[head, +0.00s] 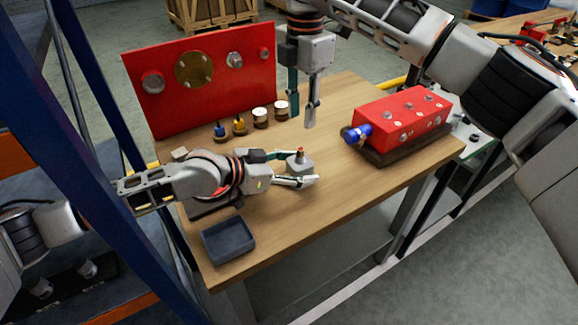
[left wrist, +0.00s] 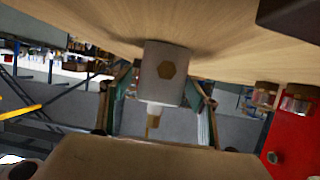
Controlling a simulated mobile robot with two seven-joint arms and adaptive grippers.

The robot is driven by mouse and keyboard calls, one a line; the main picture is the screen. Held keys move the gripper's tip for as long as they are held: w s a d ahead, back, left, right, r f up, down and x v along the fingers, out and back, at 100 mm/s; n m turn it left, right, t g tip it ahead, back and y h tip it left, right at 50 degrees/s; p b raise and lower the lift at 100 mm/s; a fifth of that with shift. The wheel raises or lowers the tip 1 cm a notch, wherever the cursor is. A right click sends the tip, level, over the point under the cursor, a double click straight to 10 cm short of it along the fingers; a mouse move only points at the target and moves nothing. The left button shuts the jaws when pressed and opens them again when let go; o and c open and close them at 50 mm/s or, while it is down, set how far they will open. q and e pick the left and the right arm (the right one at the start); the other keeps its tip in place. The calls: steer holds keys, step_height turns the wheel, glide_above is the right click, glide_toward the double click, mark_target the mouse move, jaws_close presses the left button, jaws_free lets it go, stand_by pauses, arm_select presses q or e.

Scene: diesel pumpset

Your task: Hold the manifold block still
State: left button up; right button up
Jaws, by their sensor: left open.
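The manifold block, which I take to be the small grey block (head: 300,167) with an orange-red top piece, stands on the wooden table. My left gripper (head: 297,168) is open, with one finger on each side of the block. In the left wrist view the pale block (left wrist: 164,75) shows a brass hexagon on its face and a brass fitting. It sits between my left fingers (left wrist: 160,97), with gaps seen on both sides. My right gripper (head: 303,117) points down above the table behind the block, its fingers apart and empty.
A red panel (head: 207,110) with round fittings stands at the table's back left, with several small fittings and caps before it. A dark tray (head: 228,240) lies at the front left. A red block with a blue fitting (head: 400,120) sits at right. Bare tabletop (head: 340,205) lies between.

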arm_select(q)
steer(key=shift+w+d+f, duration=0.1)
steer(key=shift+d, duration=0.05)
steer(key=shift+c, duration=1.3)
steer(key=c, duration=1.4)
